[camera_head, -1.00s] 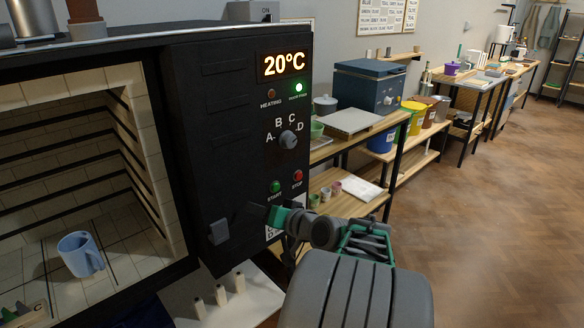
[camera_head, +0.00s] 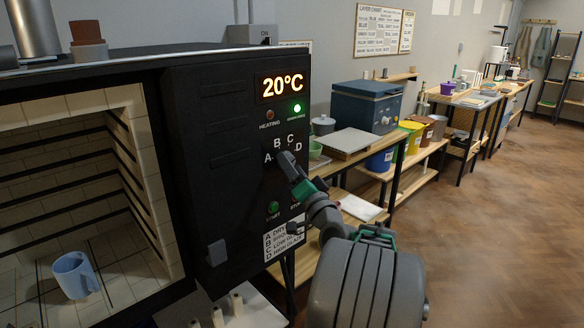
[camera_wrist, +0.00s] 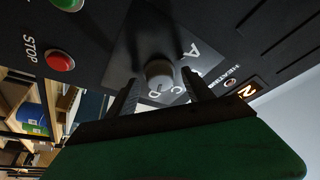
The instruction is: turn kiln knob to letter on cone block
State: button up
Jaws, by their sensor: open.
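The round grey kiln knob (camera_wrist: 158,73) shows in the wrist view on the dark panel, with the letters A, C and D near it. In the head view my gripper covers most of it, below the letters B and C. My gripper (camera_head: 282,160) is open at the panel; in the wrist view its two fingers (camera_wrist: 163,95) stand apart, one on each side of the knob. I cannot tell whether they touch it or where the knob points. The cone block is not in view now.
The kiln display (camera_head: 282,86) reads 20°C, with a green light lit below it. The red stop button (camera_wrist: 60,60) and green start button (camera_head: 273,208) sit below the knob. A blue mug (camera_head: 75,275) stands inside the open kiln. Shelves (camera_head: 400,165) stand to the right.

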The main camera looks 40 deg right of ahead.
jog(key=shift+c, duration=0.3)
grip_shut()
jog(key=shift+f, duration=0.1)
jog(key=shift+b, duration=0.35)
jog(key=n+y+b, duration=0.2)
jog(key=n+b, duration=0.2)
jog(key=b, duration=0.3)
jog(key=n+t+y+b, duration=0.1)
jog(key=n+y+b, duration=0.1)
jog(key=n+b, duration=0.2)
jog(key=n+t+y+b, duration=0.1)
jog(key=n+b, duration=0.3)
jog(key=b, duration=0.6)
jog(key=shift+d+f+n+y, duration=0.2)
jog(key=shift+d+n+y, duration=0.15)
jog(key=shift+y, duration=0.25)
jog(key=shift+r, duration=0.1)
